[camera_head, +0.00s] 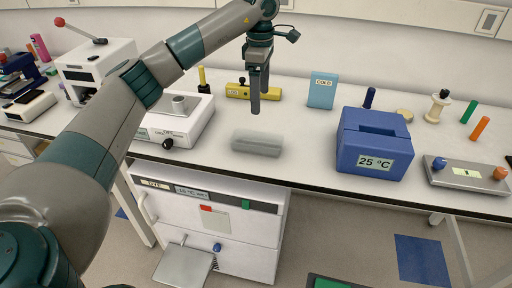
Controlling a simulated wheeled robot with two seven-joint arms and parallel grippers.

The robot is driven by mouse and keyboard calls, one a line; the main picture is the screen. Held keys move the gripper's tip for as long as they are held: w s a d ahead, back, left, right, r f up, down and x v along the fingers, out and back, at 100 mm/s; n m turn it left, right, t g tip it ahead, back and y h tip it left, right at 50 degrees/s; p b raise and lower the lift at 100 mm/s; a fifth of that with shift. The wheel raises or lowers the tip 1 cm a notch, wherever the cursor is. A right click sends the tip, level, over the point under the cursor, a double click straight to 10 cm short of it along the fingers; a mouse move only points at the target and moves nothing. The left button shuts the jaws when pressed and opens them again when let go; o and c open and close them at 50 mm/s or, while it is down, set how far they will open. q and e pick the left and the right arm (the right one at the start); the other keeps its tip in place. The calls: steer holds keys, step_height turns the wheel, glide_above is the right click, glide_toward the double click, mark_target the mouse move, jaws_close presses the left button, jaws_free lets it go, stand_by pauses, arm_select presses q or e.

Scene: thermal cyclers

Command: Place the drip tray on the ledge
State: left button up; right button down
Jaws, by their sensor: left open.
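My left gripper (259,95) hangs fingers down over the bench, open and empty. A low grey ribbed block (257,143) lies on the bench near its front edge, below and in front of the gripper, apart from it. A flat grey metal plate (182,266) with a slotted part at its right sticks out low at the front of the white under-bench unit (235,255). I cannot tell for certain which of these is the drip tray or the ledge. My right gripper is out of view.
A blue 25 °C box (373,143) stands right of the block, and a white instrument (180,122) stands to its left. A yellow block (240,90) and a light blue COLD box (322,91) stand behind. The bench between block and blue box is clear.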

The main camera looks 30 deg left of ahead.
arm_select(q)
steer(key=f+p, duration=0.2)
steer(key=f, duration=0.4)
steer(key=f+p, duration=0.2)
steer(key=f, duration=0.3)
steer(key=shift+a+f+p, duration=0.2)
steer(key=shift+f+p, duration=0.2)
steer(key=shift+f, duration=0.25)
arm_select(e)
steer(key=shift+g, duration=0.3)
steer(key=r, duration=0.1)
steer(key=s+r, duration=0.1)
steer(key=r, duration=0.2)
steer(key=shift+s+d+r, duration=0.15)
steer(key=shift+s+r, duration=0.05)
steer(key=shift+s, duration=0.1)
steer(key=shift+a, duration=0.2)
